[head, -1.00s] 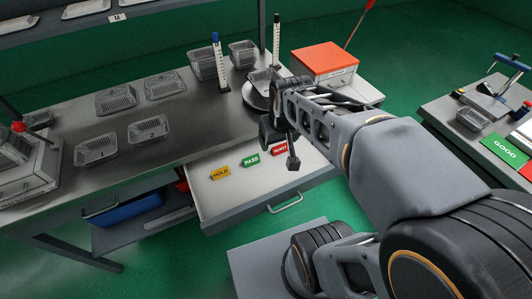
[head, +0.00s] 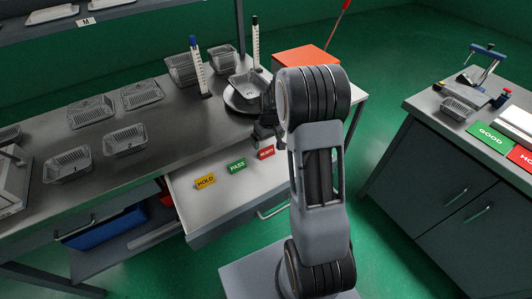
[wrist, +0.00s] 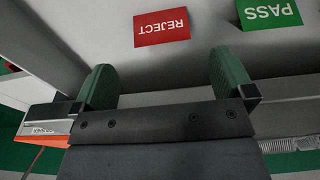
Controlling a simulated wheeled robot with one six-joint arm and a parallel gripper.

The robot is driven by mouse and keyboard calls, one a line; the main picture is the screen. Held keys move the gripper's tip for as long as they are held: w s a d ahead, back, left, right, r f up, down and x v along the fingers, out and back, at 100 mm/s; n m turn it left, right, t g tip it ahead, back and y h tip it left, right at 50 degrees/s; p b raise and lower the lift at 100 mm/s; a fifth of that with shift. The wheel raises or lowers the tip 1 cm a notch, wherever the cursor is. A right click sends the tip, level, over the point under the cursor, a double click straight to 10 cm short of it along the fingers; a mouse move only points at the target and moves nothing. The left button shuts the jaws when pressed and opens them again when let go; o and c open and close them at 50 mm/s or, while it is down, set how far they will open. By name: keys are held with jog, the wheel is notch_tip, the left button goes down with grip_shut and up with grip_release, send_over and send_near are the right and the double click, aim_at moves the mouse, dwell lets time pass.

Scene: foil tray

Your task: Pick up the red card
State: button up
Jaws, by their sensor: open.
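The red card (head: 266,153), marked REJECT, lies in the open drawer (head: 212,213) at the right end of a row of cards. It also shows in the wrist view (wrist: 161,27), upside down, beyond the fingertips and roughly between them. My gripper (wrist: 165,78) is open and empty, with its two green fingers apart and not touching the card. In the head view my gripper is mostly hidden behind my arm, close to the card at the drawer's back right.
A green PASS card (head: 237,166) and a yellow HOLD card (head: 205,181) lie left of the red card. The bench (head: 160,155) holds several foil trays, a round dish (head: 238,101) and an orange-topped box (head: 305,58). A second bench (head: 425,105) stands at right.

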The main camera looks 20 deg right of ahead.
aim_at(266, 148)
jog(key=shift+w+a+f, duration=0.1)
jog(key=shift+w+f, duration=0.1)
jog(key=shift+f, duration=1.15)
jog(key=shift+w+d+f, duration=0.1)
jog(key=shift+w+f, duration=0.05)
jog(key=shift+f, duration=1.15)
jog(key=shift+w+a+f, duration=0.1)
jog(key=shift+w+f, duration=0.1)
jog(key=shift+f, duration=1.15)
jog(key=c, duration=0.9)
